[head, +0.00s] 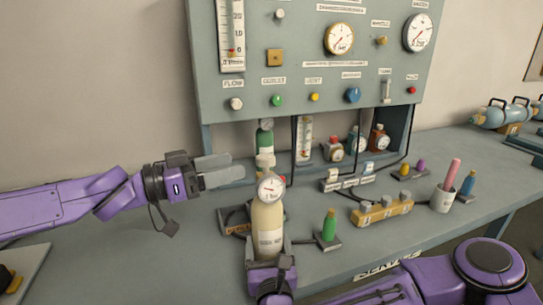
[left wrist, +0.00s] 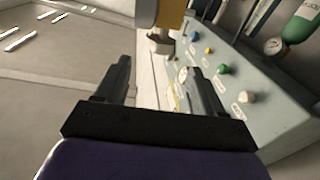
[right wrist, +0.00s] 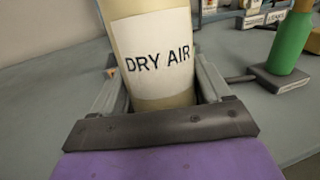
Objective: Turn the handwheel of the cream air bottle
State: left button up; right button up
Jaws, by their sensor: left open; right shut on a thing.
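The cream air bottle (head: 268,222) stands upright on the bench with a round gauge (head: 271,187) near its top. Its label reads "DRY AIR" in the right wrist view (right wrist: 158,60). A pale handwheel (head: 265,161) shows above the gauge. My right gripper (head: 270,256) is shut around the lower part of the bottle, one finger on each side. My left gripper (head: 222,172) is open and empty, left of the bottle top at about the handwheel's height in the picture, apart from it. It also shows open in the left wrist view (left wrist: 158,82).
A green bottle (head: 264,138) stands behind the cream one. A small green bottle (head: 329,224) on a dark base is just right of it. A yellow block (head: 381,211) and a white cup (head: 442,199) stand further right. The grey gauge panel (head: 305,85) rises behind.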

aim_at(272, 155)
pick_arm(q)
jog(key=x, duration=1)
jog(key=shift+w+d, duration=0.25)
jog(key=c, duration=1)
